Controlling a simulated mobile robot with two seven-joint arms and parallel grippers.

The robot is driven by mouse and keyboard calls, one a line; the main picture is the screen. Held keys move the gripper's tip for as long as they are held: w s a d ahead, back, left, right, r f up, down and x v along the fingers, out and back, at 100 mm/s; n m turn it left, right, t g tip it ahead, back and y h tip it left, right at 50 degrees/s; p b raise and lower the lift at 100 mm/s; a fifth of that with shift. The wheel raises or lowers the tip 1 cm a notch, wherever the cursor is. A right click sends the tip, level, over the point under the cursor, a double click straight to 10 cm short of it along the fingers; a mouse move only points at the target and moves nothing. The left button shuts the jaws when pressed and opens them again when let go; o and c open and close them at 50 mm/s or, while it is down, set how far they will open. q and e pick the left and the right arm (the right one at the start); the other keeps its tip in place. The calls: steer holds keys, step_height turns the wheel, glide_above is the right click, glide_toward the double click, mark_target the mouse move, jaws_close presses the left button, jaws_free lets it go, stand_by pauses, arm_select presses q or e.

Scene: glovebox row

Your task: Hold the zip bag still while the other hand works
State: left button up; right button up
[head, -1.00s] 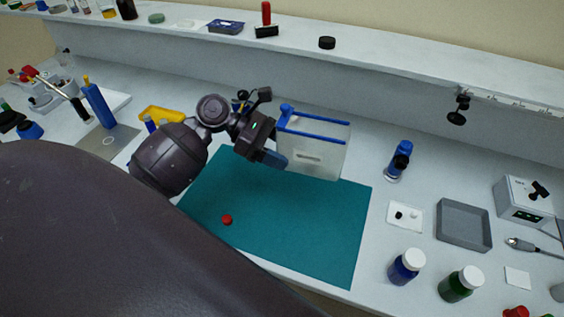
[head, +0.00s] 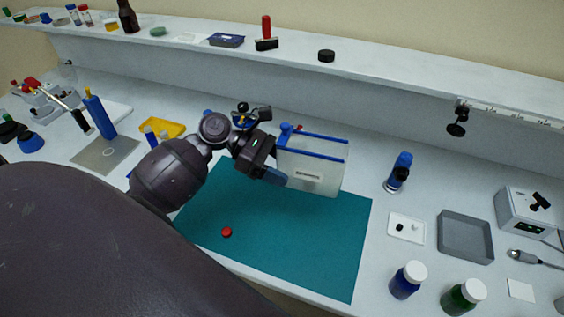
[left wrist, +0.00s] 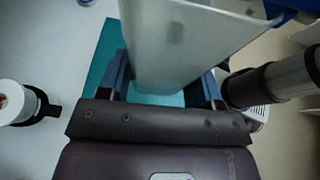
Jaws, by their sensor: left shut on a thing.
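The zip bag (head: 318,170) is a whitish, see-through pouch with two blue strips along its top, standing apart from each other. It stands upright over the back right of the teal mat (head: 290,240). My left gripper (head: 277,178) is shut on the bag's left side. In the left wrist view, the bag's pale wall (left wrist: 180,45) rises between the two blue fingers of my left gripper (left wrist: 165,82). I cannot tell whether the bag's bottom touches the mat. My right gripper does not show in the head view.
A small red cap (head: 227,232) lies on the mat. To the right are a blue-capped vial (head: 399,170), a white plate (head: 406,228), a grey tray (head: 466,238) and bottles with white caps (head: 407,281). A yellow tray (head: 163,128) is behind my left arm. The mat's front is mostly clear.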

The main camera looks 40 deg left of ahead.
arm_select(q)
steer(key=b, duration=0.1)
glide_above(282, 217)
steer(key=shift+f, duration=3.55)
steer(key=shift+f+b, duration=1.2)
steer(key=shift+f, duration=2.75)
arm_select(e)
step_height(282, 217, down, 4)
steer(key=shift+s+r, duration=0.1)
arm_select(q)
steer(key=shift+f, duration=0.85)
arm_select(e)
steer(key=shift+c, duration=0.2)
